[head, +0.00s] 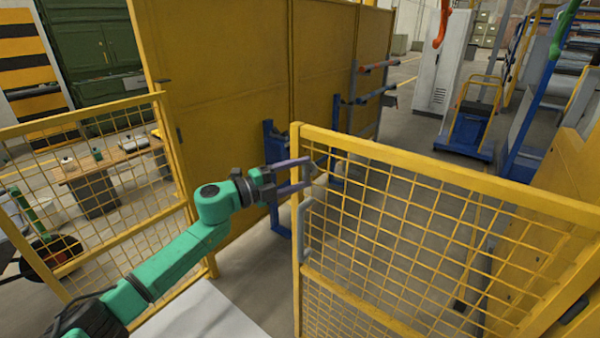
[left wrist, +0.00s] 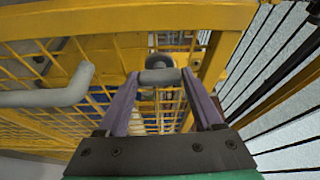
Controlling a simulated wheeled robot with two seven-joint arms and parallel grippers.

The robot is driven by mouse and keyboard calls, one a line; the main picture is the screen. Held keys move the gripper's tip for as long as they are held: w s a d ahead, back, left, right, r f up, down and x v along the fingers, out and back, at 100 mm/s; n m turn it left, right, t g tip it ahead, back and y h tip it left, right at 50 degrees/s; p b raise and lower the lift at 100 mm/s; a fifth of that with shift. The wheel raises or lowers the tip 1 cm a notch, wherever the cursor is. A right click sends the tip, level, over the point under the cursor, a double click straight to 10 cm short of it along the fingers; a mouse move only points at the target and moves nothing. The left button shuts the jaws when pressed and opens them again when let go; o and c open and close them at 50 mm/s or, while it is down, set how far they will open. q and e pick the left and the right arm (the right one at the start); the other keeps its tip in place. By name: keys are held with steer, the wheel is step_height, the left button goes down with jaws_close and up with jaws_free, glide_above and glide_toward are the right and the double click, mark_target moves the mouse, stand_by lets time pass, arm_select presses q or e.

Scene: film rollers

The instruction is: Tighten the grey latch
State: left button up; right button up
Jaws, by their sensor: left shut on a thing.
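The grey latch (left wrist: 160,75) shows in the left wrist view as a rounded grey bar with a loop above it, by the gate's yellow frame. My left gripper (left wrist: 162,92) has its two purple fingers on either side of the bar and is shut on it. In the head view my left gripper (head: 306,174) reaches the top of the yellow gate post. The latch (head: 321,164) shows there only as a small dark piece at the fingertips, mostly hidden. My right gripper is not in view.
A yellow mesh gate (head: 400,190) stands at the right. Its bent grey handle (head: 304,232) is below my gripper, and shows at left in the left wrist view (left wrist: 50,95). Yellow panels (head: 240,80) stand behind. Another mesh fence (head: 90,190) is at left.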

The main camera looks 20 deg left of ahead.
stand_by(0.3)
arm_select(q)
steer(key=o, duration=1.4)
steer(key=shift+c, duration=0.2)
steer(key=b+v, duration=0.6)
steer(key=v, duration=0.8)
steer(key=shift+s+a, duration=0.2)
steer(key=shift+r, duration=0.1)
